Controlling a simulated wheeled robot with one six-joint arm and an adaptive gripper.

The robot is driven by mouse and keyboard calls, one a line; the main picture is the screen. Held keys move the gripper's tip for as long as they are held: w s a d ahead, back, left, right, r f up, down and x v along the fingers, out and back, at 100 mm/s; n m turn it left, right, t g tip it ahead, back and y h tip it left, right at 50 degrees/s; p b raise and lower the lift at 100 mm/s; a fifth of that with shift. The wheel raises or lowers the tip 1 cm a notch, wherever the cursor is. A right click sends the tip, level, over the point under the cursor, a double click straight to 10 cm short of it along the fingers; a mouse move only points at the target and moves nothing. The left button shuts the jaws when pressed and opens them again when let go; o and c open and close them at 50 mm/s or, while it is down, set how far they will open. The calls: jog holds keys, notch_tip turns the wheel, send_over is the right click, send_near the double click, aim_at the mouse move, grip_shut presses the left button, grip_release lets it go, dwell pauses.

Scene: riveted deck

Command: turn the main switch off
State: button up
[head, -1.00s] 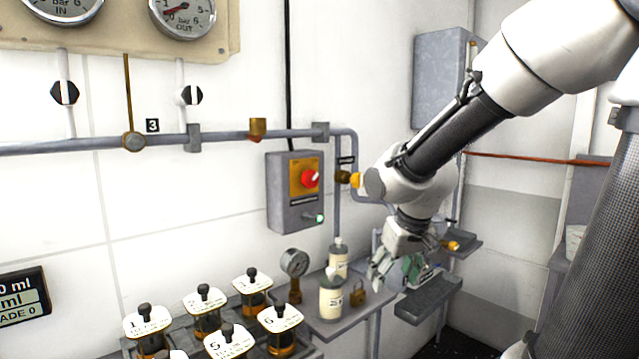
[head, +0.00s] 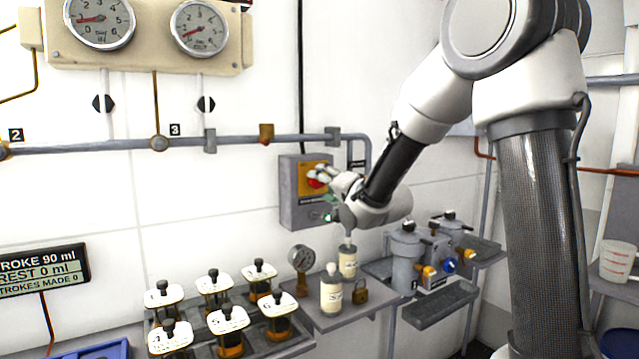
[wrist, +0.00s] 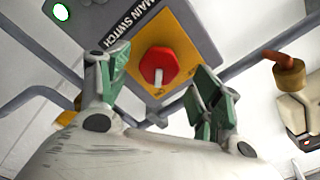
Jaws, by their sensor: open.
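The main switch is a red rotary knob (wrist: 158,66) on a yellow plate (wrist: 181,40), fixed to a grey wall box (head: 291,191). In the wrist view the label MAIN SWITCH runs beside the yellow plate, and the knob's pale grip bar points toward my gripper. My gripper (wrist: 158,88) is open, with one green-padded finger on each side of the knob. I cannot tell whether either finger touches it. In the head view my gripper (head: 325,184) is in front of the box and partly hides the knob. A lit green lamp (wrist: 62,12) shows on the box.
A grey pipe (head: 100,147) with valves runs along the wall left of the box.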

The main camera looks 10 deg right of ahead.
aim_at(320, 182)
jog(key=shift+x, duration=1.7)
jog(key=c, duration=1)
jog(key=n, duration=0.4)
jog(key=shift+d+f+n, duration=0.1)
jog(key=shift+n, duration=0.2)
jog(key=n, duration=0.4)
jog(key=shift+n, duration=0.3)
jog(key=n, duration=0.4)
jog(key=shift+n, duration=2.3)
